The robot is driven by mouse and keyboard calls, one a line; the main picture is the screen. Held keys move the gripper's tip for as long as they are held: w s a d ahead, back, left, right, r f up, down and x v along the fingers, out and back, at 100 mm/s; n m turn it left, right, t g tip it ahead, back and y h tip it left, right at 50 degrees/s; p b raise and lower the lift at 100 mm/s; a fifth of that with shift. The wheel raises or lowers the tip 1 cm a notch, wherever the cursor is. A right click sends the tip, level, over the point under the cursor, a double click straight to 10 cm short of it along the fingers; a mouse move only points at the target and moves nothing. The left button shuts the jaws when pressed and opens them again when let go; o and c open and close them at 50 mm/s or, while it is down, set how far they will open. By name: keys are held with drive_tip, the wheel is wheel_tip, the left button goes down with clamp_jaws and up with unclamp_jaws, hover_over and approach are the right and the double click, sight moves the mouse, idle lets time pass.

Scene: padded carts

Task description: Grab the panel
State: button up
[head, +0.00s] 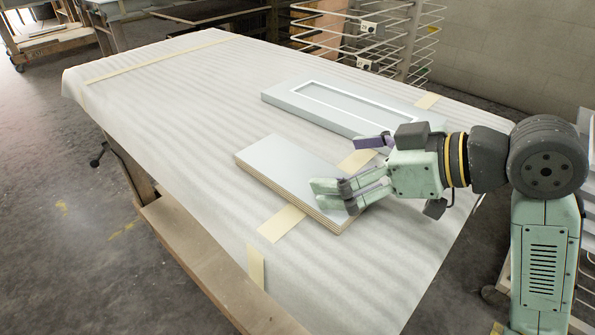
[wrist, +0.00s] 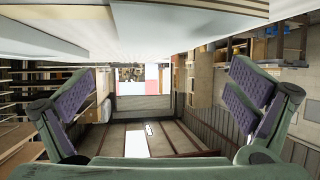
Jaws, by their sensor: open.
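Two panels lie flat on the covered table. The nearer panel (head: 275,160) is plain, pale grey and thick, with a layered wood edge. The farther panel (head: 300,100) is pale with a raised white frame. My gripper (head: 345,166) is at the right end of the nearer panel, its fingers spread and in front of part of it. Whether the fingers touch the panel cannot be told. In the wrist view my gripper (wrist: 160,82) is open, with nothing between its fingers. Pale slab surfaces (wrist: 150,28) cross the top there; which panel they belong to is unclear.
The table (head: 165,115) has a pale padded cover with several cream tape strips (head: 282,222). A wire rack (head: 365,35) stands behind it. A wooden cart (head: 50,40) is at far left. The table's left half is clear.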

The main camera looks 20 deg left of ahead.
sight(300, 171)
drive_tip(key=shift+f+p+x, duration=0.15)
drive_tip(key=shift+p+x, duration=0.1)
drive_tip(key=shift+x, duration=1.5)
drive_tip(key=shift+f+p+x, duration=0.2)
drive_tip(key=shift+p+x, duration=0.05)
drive_tip(key=shift+x, duration=1.45)
drive_tip(key=shift+d, duration=0.2)
drive_tip(key=shift+c, duration=0.6)
drive_tip(key=c, duration=1.6)
